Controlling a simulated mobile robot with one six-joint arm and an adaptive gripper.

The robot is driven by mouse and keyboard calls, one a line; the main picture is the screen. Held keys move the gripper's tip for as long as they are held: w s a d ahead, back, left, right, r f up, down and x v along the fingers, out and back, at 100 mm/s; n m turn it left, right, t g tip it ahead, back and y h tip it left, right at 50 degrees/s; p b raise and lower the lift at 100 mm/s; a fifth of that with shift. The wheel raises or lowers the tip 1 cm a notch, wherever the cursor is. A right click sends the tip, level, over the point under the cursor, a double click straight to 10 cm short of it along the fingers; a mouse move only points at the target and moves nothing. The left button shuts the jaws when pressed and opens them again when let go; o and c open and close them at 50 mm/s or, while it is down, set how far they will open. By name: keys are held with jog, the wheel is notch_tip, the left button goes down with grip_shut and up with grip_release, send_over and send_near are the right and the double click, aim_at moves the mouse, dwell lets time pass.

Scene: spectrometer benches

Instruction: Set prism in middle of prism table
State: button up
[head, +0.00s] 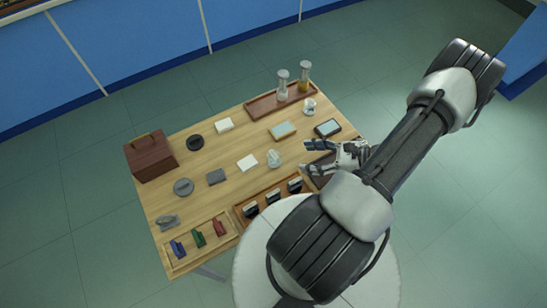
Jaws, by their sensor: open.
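My gripper (309,157) is open and empty. It reaches left over the right part of the wooden table, its fingers spread. A small clear glass piece (274,159) stands to the left of the fingertips, apart from them; it may be the prism, but its shape is too small to tell. A round grey disc (183,187) with something small on top lies at the left of the table; a black ring-like disc (195,142) lies behind it. I cannot tell which, if either, is the prism table. A dark board under my gripper is partly hidden.
A brown wooden box (151,158) stands at the back left. Tall glass cylinders (304,77) stand on a tray at the back. Wooden trays with black holders (273,197) and coloured pieces (198,238) line the front. White, grey and pale flat blocks (247,163) lie mid-table.

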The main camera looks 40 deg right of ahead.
aim_at(277, 155)
jog(key=b+x, duration=0.1)
jog(key=x, duration=0.5)
jog(key=b+x, duration=0.1)
jog(key=x, duration=0.6)
jog(key=shift+d+f+b, duration=0.15)
jog(key=shift+d+b, duration=0.1)
jog(key=shift+b, duration=0.15)
jog(key=c, duration=1.3)
jog(key=shift+o, duration=0.2)
